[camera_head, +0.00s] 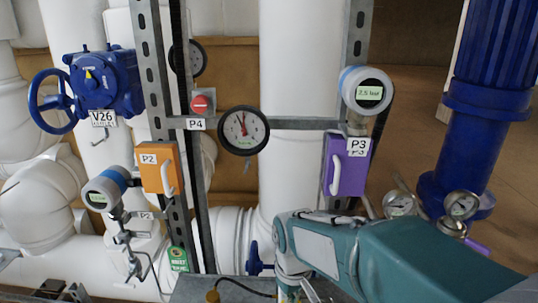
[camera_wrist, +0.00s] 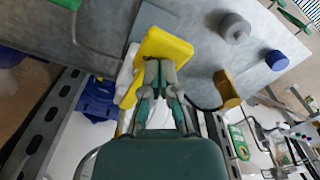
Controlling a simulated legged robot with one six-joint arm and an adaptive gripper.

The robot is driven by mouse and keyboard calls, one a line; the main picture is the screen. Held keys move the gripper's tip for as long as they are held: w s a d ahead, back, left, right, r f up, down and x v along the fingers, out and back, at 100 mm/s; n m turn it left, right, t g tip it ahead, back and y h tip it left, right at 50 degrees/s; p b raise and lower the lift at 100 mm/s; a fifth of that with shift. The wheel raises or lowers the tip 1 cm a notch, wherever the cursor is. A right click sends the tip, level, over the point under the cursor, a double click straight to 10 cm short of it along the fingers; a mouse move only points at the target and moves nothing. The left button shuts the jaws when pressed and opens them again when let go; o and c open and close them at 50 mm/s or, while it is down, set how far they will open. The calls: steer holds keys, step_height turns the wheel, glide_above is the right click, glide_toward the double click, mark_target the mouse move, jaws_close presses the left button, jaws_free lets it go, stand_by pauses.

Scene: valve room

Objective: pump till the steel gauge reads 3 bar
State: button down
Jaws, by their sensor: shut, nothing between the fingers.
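A round steel-cased digital gauge (camera_head: 367,92) with a blue band hangs at the upper right in the head view. Its display seems to read 2.5 bar. A similar digital gauge (camera_head: 104,192) sits at the lower left; its reading is too small to make out. A black-rimmed dial gauge (camera_head: 243,130) with red needle hangs between them. In the wrist view, my gripper (camera_wrist: 160,68) is shut and empty, its fingertips at the lower edge of a yellow piece (camera_wrist: 165,44). Whether they touch it is unclear. I cannot identify a pump for certain.
A grey bench top (camera_wrist: 205,75) carries a grey knob (camera_wrist: 234,28), a blue cap (camera_wrist: 275,60) and a brass-coloured piece (camera_wrist: 226,89). An orange box (camera_head: 158,169), a purple box (camera_head: 346,165) and a blue handwheel valve (camera_head: 95,82) are on the pipework behind.

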steer(key=shift+f, duration=1.6)
steer(key=shift+r, duration=2.6)
